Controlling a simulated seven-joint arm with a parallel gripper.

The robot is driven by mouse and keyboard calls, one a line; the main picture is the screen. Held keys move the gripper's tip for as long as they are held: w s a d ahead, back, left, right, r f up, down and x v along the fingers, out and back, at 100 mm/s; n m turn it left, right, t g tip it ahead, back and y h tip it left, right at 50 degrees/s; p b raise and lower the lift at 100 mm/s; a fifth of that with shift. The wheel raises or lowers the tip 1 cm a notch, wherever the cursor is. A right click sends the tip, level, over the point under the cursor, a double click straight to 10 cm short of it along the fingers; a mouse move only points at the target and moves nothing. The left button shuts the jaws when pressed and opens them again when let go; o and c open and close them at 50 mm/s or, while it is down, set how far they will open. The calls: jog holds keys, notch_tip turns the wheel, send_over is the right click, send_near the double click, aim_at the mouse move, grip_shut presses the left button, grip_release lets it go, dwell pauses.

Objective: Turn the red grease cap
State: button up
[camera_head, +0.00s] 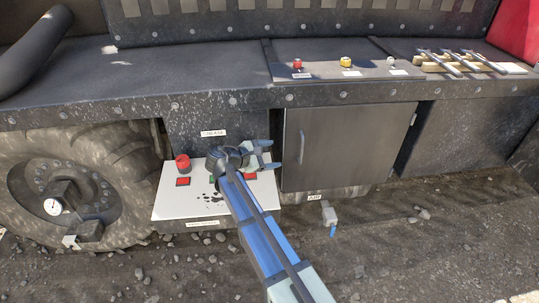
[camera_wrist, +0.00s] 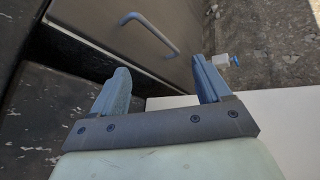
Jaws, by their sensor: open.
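A red round cap (camera_head: 183,162) stands at the back left of a white panel (camera_head: 170,206), above a red square mark. A second red square (camera_head: 250,177) shows at the panel's right side, partly hidden by my arm. A smaller red cap (camera_head: 297,64) stands on the ledge above, with a small label; I cannot read which is the grease cap. My gripper (camera_head: 268,156) is open and empty over the panel's right side, its fingers pointing right, apart from both caps. In the wrist view my gripper (camera_wrist: 162,80) has nothing between its fingers, and no red cap shows.
A grey cabinet door (camera_head: 345,145) with a handle (camera_wrist: 152,33) is close to my fingertips. A yellow cap (camera_head: 346,62), a white cap (camera_head: 390,60) and several levers (camera_head: 460,60) sit on the ledge. A wheel (camera_head: 65,185) is left. A small tap (camera_head: 329,213) is at lower right.

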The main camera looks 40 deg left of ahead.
dwell(0.3)
jog(key=n+y, duration=0.9)
jog(key=n, duration=0.5)
send_near(181, 159)
jog(key=shift+g, duration=0.3)
jog(key=x, duration=1)
jog(key=shift+w+r, duration=0.15)
jog(key=shift+w, duration=0.2)
jog(key=c, duration=1)
jog(key=shift+o, duration=0.2)
